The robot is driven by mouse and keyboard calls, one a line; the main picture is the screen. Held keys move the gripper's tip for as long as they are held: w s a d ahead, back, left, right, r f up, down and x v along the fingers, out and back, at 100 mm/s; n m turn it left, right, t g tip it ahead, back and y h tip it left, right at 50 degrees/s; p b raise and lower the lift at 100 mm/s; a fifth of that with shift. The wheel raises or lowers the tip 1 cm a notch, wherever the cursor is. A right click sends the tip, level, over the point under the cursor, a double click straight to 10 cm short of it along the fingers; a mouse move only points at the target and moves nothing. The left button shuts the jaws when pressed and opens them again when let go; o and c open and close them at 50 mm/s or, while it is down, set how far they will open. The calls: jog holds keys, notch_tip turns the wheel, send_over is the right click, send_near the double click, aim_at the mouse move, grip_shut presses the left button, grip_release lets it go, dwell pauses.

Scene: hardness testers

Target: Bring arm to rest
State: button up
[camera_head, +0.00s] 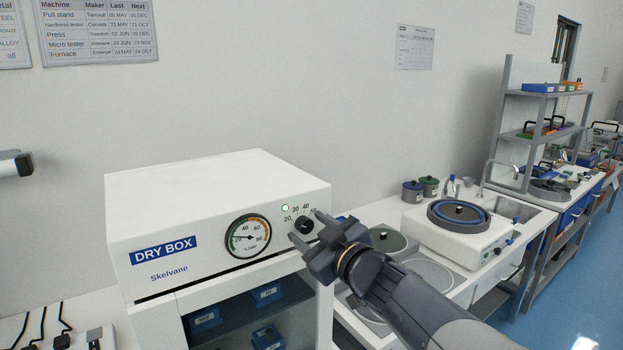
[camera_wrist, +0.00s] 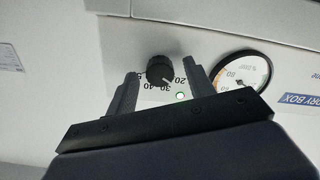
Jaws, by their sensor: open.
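My gripper (camera_head: 305,231) is at the front of the white dry box (camera_head: 218,180), by its black knob (camera_head: 304,225). In the wrist view, my gripper (camera_wrist: 158,82) is open, with one finger on each side of the knob (camera_wrist: 160,68). I cannot tell whether the fingers touch the knob. My arm (camera_head: 405,300) reaches in from the lower right. A small lamp (camera_head: 285,208) is lit beside the knob's scale, and the wrist view also shows it (camera_wrist: 180,96). The round dial gauge (camera_head: 248,236) is left of the knob, and it also shows in the wrist view (camera_wrist: 241,75).
The dry box has a glass-fronted compartment below with blue bins (camera_head: 268,293) inside. A bench (camera_head: 378,213) with a round polishing machine (camera_head: 459,213) stands to the right, with a shelf rack (camera_head: 505,110) behind. Blue floor (camera_head: 540,318) is open at the lower right.

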jog(key=m+p, duration=0.2)
jog(key=m, duration=0.4)
jog(key=shift+m, duration=0.3)
jog(key=v, duration=0.8)
jog(key=shift+s+d, duration=0.3)
